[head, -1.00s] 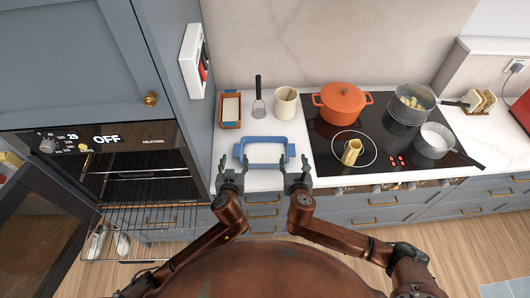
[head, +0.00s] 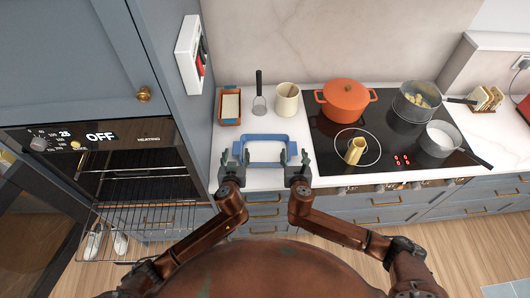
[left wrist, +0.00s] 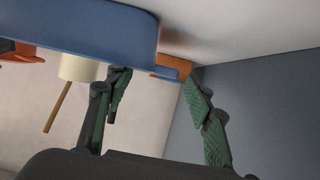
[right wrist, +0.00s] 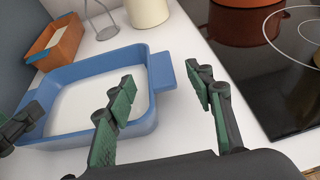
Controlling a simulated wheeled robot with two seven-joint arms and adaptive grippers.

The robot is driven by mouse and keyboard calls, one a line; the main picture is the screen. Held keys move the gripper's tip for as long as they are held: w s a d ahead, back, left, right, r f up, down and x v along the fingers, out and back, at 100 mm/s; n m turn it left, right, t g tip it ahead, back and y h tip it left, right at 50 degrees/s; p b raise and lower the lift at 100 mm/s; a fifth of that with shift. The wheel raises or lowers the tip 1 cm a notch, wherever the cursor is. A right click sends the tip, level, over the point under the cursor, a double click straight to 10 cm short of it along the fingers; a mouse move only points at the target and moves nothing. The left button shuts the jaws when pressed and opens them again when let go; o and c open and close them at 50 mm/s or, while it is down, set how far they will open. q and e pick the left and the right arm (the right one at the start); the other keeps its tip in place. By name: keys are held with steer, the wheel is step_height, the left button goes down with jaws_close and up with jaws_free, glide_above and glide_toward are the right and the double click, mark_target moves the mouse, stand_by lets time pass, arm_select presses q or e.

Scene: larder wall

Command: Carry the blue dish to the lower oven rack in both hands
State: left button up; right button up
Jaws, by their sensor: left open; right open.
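The blue dish (head: 265,137) sits on the white counter left of the hob. In the right wrist view the dish (right wrist: 90,68) is a rectangular tray with a pale interior and a tab handle. My left gripper (head: 231,166) is open at its left end; in the left wrist view the dish handle (left wrist: 166,72) shows between the spread fingertips. My right gripper (head: 293,160) is open at its right end; the right handle (right wrist: 166,70) shows between its fingers, which are not closed on it. The lower oven rack (head: 150,222) is a wire rack sticking out of the open oven.
Behind the dish are a terracotta loaf dish (head: 230,120), a masher (head: 259,105) and a cream crock (head: 287,100). The hob (head: 330,170) holds an orange pot (head: 345,98) and saucepans. Another rack (head: 148,172) is higher in the oven. The dark oven door (head: 40,225) hangs open.

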mark_target(237, 150)
arm_select(q)
steer(key=shift+x, duration=2.2)
arm_select(e)
steer(key=shift+x, duration=2.25)
arm_select(q)
steer(key=shift+c, duration=0.7)
arm_select(e)
steer(key=shift+c, duration=0.7)
arm_select(q)
jaws_close()
arm_select(e)
jaws_close()
steer(key=shift+r, duration=0.1)
